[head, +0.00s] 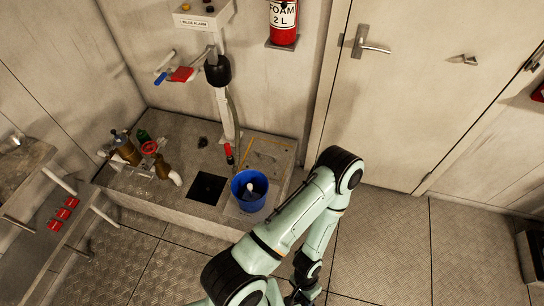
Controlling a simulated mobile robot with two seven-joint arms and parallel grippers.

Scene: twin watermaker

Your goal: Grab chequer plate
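Diamond-patterned chequer plate (385,245) covers the floor in large panels with dark seams. A smaller squarish panel (268,156) with a yellowish edge lies on the raised plinth; I cannot tell whether it is a separate chequer plate. One of my arms rises from the bottom, left of centre, bends at the elbow and folds back down. It appears to be my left arm. Its dark gripper (300,294) is at the bottom edge, partly cut off, above the floor plate; its fingers are not clear. My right gripper is not in view.
The plinth (130,190) carries a blue bucket (249,190), a dark square opening (207,188), brass fittings (127,149) and a pale post. A bench (50,235) with red switches stands left. A closed door (415,100) is at the back right.

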